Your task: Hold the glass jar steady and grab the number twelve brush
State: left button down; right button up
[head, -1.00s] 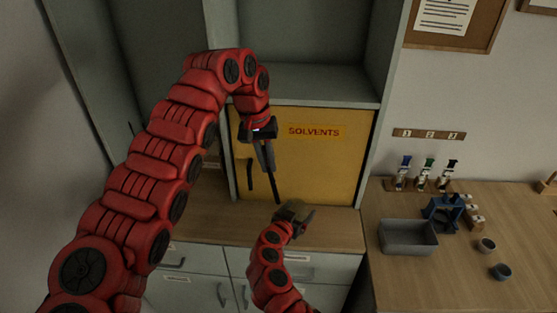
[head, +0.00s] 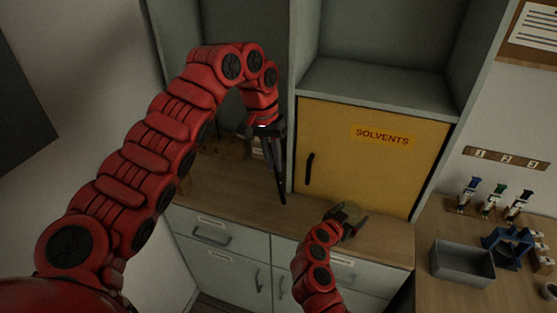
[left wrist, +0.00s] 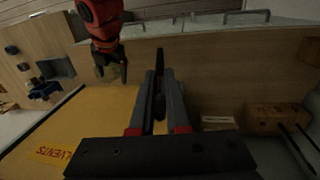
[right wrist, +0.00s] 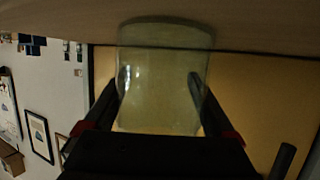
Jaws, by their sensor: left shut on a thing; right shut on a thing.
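My left gripper (head: 274,155) is shut on a slim dark brush, which hangs point down above the counter. The left wrist view shows the brush (left wrist: 160,75) between the two fingers; no number on it can be read. My right gripper (right wrist: 158,85) is shut around a clear, slightly greenish glass jar (right wrist: 165,50), one finger on each side. In the head view my right gripper (head: 350,222) is low in front of the yellow door, at the counter, with the jar small and dim in it. The brush and jar are apart, the brush to the jar's left.
The yellow SOLVENTS door (head: 375,160) is shut. A wooden block (left wrist: 275,118) stands on the counter at the left. Drawers (head: 225,235) lie below. A grey bin (head: 462,262) and a blue stand (head: 508,245) are on the right table. The counter (head: 262,195) between is mostly clear.

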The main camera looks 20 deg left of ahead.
jog(key=o, duration=1.3)
jog(key=v, duration=1.2)
jog(key=shift+a, duration=0.1)
